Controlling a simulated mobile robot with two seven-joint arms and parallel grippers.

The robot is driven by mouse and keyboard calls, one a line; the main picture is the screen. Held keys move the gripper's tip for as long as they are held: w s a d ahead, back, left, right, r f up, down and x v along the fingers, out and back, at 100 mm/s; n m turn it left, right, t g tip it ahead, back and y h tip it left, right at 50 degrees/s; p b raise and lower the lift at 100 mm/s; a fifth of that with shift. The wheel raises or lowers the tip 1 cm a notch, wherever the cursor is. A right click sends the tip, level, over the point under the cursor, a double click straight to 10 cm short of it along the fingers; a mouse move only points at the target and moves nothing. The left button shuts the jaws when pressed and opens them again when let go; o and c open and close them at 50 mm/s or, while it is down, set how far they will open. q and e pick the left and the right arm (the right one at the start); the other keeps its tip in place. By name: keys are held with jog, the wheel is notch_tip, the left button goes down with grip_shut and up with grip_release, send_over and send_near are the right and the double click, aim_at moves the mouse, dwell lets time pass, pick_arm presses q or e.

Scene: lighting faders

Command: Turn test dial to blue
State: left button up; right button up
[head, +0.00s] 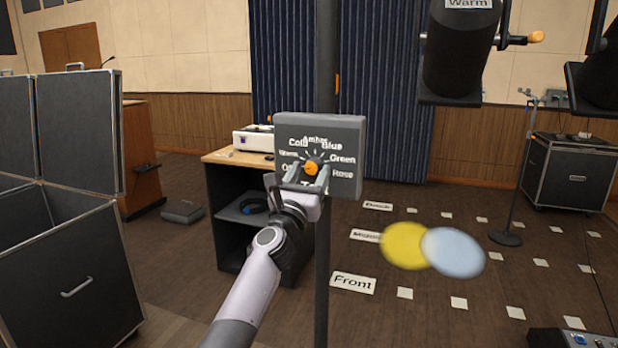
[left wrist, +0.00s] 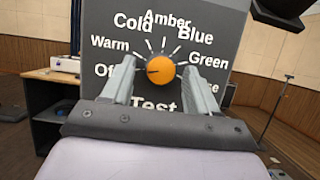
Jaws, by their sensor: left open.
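The test dial is an orange knob (left wrist: 160,70) on a grey box fixed to a dark pole. Labels ring it: Off, Warm, Cold, Amber, Blue, Green and a partly hidden Rose, with Test below. A dark mark on the knob appears to point left, towards the Off and Warm side. The Blue label (left wrist: 195,34) is at its upper right. In the head view the knob (head: 311,168) shows just beyond my left gripper (head: 308,180). In the left wrist view my left gripper (left wrist: 160,82) is open, its fingers either side of the knob with visible gaps. My right gripper is out of view.
The dark pole (head: 322,270) stands below the box. A wooden-topped stand (head: 225,158) with a white device is behind it. Black cases (head: 75,275) fill the left. Stage lamps hang at upper right. Yellow (head: 402,246) and pale blue (head: 455,254) light spots show over the floor.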

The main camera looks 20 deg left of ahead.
pick_arm(q)
jog(key=c, duration=1)
jog(key=shift+c, duration=0.2)
jog(key=shift+m, duration=0.3)
